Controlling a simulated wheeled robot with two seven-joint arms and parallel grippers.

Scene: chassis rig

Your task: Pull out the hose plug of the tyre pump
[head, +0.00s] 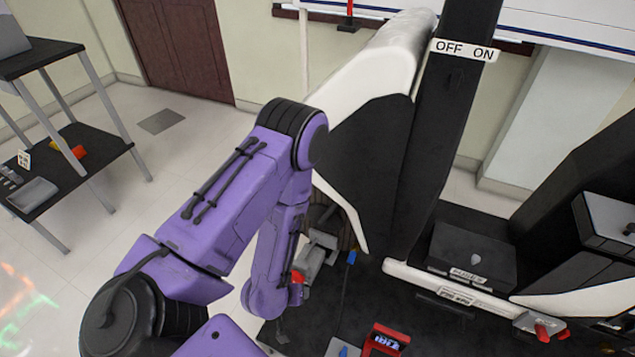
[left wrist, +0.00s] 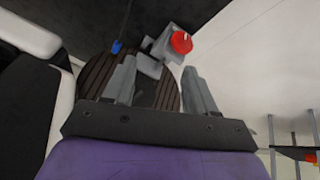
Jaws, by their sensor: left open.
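A small blue piece (head: 351,257), which looks like the hose plug, sits at the end of a thin dark hose beside the ribbed dark wheel (head: 322,213). It also shows in the left wrist view (left wrist: 117,47), beyond the left fingertips. A red device with a lit display (head: 386,340), possibly the tyre pump, stands at the bottom of the head view. My left gripper (left wrist: 160,75) is open and empty, its fingers apart in front of the ribbed wheel. In the head view my purple arm partly hides it. My right gripper is not in view.
A grey bracket with a red knob (left wrist: 181,42) sits close to the left fingertips. A tall black post with an OFF ON label (head: 464,50) and a black-and-white body panel (head: 365,150) rise nearby. A black box (head: 472,255) lies to the right.

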